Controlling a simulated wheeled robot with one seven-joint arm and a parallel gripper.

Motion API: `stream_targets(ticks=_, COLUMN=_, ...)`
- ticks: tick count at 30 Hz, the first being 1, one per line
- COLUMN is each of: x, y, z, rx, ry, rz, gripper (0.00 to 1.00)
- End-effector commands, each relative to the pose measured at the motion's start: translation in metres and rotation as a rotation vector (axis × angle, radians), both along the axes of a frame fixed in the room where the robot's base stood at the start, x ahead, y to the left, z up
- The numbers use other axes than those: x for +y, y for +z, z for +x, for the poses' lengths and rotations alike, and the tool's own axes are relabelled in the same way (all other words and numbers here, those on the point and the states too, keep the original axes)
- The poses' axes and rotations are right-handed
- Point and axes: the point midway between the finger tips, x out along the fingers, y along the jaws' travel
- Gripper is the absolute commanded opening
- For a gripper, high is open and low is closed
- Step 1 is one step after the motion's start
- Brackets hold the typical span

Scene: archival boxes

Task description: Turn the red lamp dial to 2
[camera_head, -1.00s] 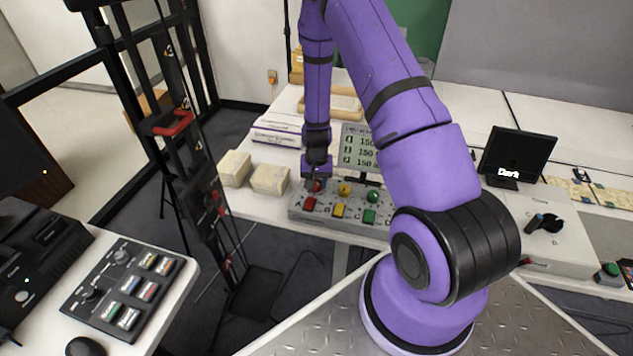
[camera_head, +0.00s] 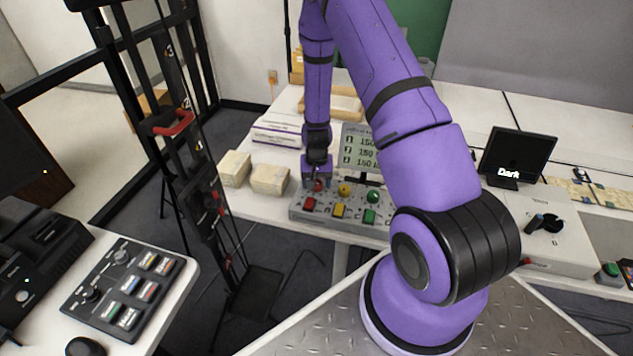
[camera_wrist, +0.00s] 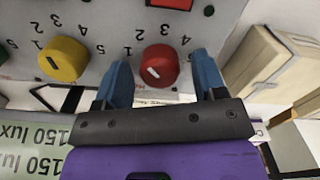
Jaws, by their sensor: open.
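The red lamp dial (camera_wrist: 159,66) is a round red knob with a white pointer mark on the grey control panel (camera_head: 296,207). In the wrist view the numbers around it appear upside down. My gripper (camera_wrist: 163,80) is open, with one blue finger on each side of the red dial and a gap to each. I cannot tell how deep the fingertips reach. In the head view my gripper (camera_head: 317,183) is over the panel's left end and partly hides the red dial. The white pointer is tilted; its exact number is hard to read.
A yellow dial (camera_wrist: 63,60) is beside the red one, and a green dial (camera_head: 373,196) is farther right. Red (camera_head: 309,204), yellow and green buttons sit in front of the dials. A display reading 150 lux (camera_head: 357,147) stands behind. Pale boxes (camera_head: 268,179) stand to the left.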

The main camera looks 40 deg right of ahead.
Motion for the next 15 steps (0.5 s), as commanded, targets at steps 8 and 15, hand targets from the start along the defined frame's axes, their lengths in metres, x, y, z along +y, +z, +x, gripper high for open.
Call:
stream_targets(ticks=8, x=-0.001, y=0.027, z=0.001, rx=-0.004, ry=0.0, rz=-0.001, gripper=0.64)
stream_targets(ticks=15, x=0.0, y=0.069, z=0.001, rx=-0.004, ry=0.001, rz=-0.001, gripper=0.64)
